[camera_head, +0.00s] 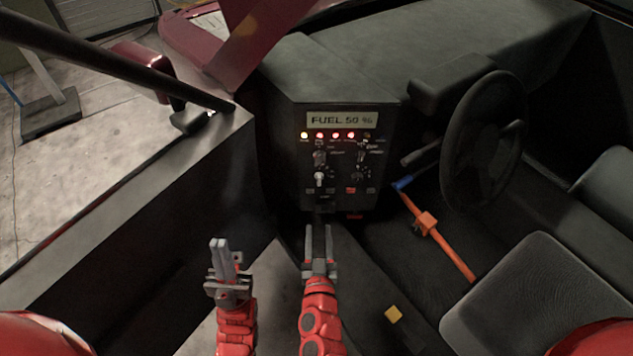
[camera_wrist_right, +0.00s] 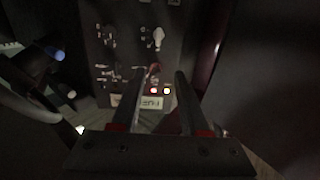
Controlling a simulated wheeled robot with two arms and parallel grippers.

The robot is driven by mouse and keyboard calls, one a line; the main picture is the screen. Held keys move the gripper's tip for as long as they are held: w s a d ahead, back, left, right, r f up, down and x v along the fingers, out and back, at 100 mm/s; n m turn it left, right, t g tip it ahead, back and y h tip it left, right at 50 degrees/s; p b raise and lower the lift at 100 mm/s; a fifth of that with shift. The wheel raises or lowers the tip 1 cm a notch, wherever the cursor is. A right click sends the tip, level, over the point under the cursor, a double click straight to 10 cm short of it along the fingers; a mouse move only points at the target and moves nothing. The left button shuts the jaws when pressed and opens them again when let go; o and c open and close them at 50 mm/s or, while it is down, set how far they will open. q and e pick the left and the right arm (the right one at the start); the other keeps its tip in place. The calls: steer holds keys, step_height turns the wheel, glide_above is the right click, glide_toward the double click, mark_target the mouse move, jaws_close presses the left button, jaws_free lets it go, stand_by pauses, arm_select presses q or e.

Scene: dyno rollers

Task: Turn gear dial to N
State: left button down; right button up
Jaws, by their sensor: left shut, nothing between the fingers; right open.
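The dark control panel (camera_head: 345,135) stands ahead and carries several small knobs and switches. A pale knob (camera_head: 319,180) sits low in its left column, and it shows in the right wrist view (camera_wrist_right: 158,38), where the panel appears upside down. A darker knob (camera_head: 320,158) is above it, and another switch (camera_head: 361,158) is in the right column. The labels are too small to tell which is the gear dial or where it points. My right gripper (camera_head: 319,240) is open and empty, below and apart from the panel. My left gripper (camera_head: 219,250) is shut and empty, further left.
A display (camera_head: 342,120) reads "FUEL 50 %", with several lit lamps below it. The steering wheel (camera_head: 484,140) is to the right, with an orange bar (camera_head: 437,238) below it. A seat (camera_head: 525,290) is at lower right. The door sill (camera_head: 130,190) runs along the left.

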mark_target(319, 178)
steer(key=w+p, duration=0.2)
steer(key=w, duration=1.5)
jaws_close()
